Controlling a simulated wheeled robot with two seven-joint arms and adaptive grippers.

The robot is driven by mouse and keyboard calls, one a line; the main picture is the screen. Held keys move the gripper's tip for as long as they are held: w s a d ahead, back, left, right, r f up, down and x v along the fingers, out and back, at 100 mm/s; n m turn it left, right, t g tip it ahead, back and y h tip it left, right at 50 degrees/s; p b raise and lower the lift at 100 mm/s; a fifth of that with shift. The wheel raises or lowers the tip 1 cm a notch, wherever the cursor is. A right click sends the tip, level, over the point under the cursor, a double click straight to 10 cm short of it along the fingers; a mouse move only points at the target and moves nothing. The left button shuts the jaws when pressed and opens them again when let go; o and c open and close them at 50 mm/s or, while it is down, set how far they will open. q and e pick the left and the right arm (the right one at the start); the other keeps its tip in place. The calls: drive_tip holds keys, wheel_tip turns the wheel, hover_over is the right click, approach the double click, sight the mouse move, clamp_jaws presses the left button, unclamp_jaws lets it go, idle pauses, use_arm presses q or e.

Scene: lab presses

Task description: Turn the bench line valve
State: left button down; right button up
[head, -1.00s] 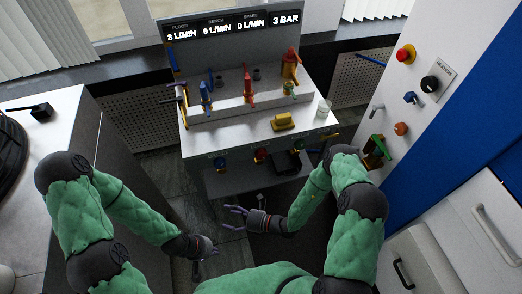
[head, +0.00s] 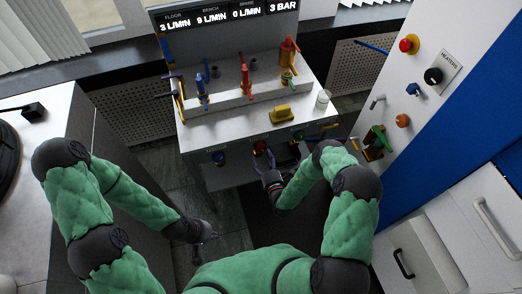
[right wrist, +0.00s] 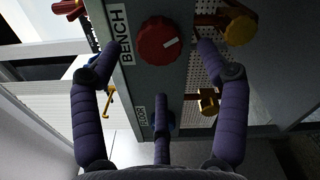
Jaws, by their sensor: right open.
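The bench line valve is a round red knob with a white mark (right wrist: 163,40), beside a BENCH label (right wrist: 124,33) in the right wrist view. It also shows on the bench front in the head view (head: 260,147). My right gripper (right wrist: 155,55) is open, with its fingers spread on either side of the knob and a third finger below; I cannot tell whether any touches it. It also shows just below the knob in the head view (head: 269,166). My left gripper (head: 205,245) is low at the left, open and empty.
A blue knob (head: 219,157) sits left of the red one, and a yellow knob (right wrist: 240,30) shows beside it. The display (head: 225,18) reads floor 3, bench 9, spare 0 L/MIN and 3 BAR. A yellow block (head: 282,114) and glass (head: 323,98) stand on the bench.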

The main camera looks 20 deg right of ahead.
sight(261, 149)
drive_tip(key=shift+w+a+b, duration=0.1)
drive_tip(key=shift+w+b, duration=0.4)
drive_tip(key=shift+w, duration=2.1)
drive_tip(key=c, duration=1.1)
